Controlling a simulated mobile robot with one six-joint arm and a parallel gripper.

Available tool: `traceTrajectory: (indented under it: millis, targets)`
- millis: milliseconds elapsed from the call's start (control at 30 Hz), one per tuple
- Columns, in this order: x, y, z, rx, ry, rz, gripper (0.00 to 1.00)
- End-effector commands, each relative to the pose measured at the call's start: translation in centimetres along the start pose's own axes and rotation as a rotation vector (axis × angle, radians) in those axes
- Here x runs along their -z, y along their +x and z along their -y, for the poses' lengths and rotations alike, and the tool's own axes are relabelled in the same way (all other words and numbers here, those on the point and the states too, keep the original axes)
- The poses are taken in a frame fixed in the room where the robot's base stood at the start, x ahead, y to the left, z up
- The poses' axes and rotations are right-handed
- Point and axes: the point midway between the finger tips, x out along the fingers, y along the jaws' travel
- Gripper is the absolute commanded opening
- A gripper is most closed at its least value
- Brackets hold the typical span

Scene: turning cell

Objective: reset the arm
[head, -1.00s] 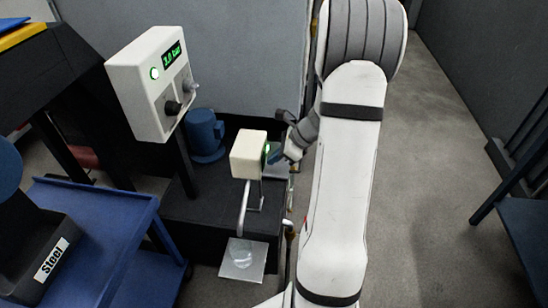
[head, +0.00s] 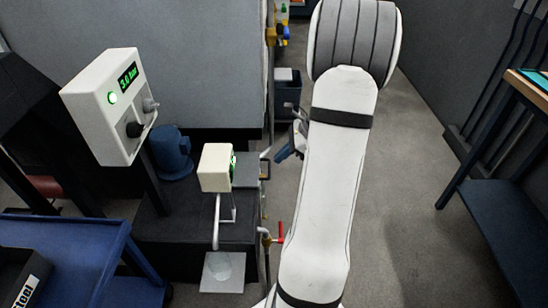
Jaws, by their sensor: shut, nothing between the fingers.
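My arm is white with grey and black bands and fills the centre-right of the head view. The end of the arm shows only in part, left of the upper arm, where my gripper (head: 284,153) has a small blue tip. It looks shut and empty, hanging to the right of the cream box, clear of it. The rest of the wrist is hidden behind the arm.
A control box (head: 105,110) reading 3.0 bar, a blue motor (head: 172,152) and a cream box (head: 214,168) with a green light stand left. A red-handled valve (head: 280,236) is close to my arm. A blue cart (head: 105,236) is at lower left, a table (head: 497,240) right. Floor between is clear.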

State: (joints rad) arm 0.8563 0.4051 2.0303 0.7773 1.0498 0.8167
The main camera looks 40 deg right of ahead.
Motion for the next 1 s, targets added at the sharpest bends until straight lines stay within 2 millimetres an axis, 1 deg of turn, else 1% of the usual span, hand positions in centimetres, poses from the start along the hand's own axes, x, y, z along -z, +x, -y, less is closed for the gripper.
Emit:
traceTrajectory:
  millis: [467,567,667,767,800,867,900,967,1000]
  targets:
    - [-0.1,0.0,0.0,0.000,-0.002,0.000,0.00]
    - [-0.7,-0.1,-0.2,-0.006,-0.025,-0.007,0.00]
    - [-3.2,-0.5,-1.4,-0.033,-0.135,-0.041,0.00]
    - [-7.4,-1.2,-4.0,-0.089,-0.350,-0.103,0.00]
    - [-9.3,-1.6,-5.4,-0.117,-0.459,-0.133,0.00]
    - [-12.0,-2.3,-7.7,-0.161,-0.634,-0.178,0.00]
    - [-13.5,-2.7,-9.2,-0.190,-0.754,-0.207,0.00]
    - [-15.6,-3.4,-11.5,-0.234,-0.930,-0.247,0.00]
    - [-16.8,-3.9,-13.0,-0.262,-1.046,-0.272,0.00]
